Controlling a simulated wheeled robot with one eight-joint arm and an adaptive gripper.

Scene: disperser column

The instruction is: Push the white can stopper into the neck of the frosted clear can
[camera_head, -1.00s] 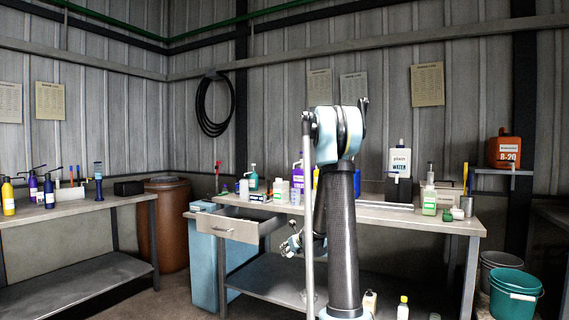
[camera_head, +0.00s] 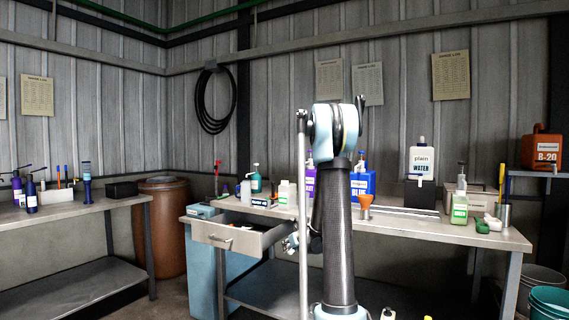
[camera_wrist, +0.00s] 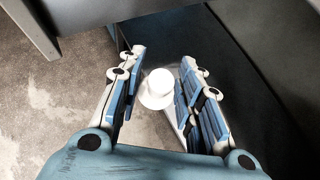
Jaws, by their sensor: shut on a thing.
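The white stopper (camera_wrist: 158,86) is a small round white piece with a wider rim, between the two fingers of my gripper (camera_wrist: 155,92) in the wrist view. My gripper is shut on it. In the head view my gripper (camera_head: 291,244) shows only in part, low behind my arm and near the open drawer. I cannot pick out the frosted clear can for certain in either view; my arm hides part of the bench.
A small bottle (camera_head: 387,313) is low at the frame's bottom. Teal bucket (camera_head: 548,300) stands right.

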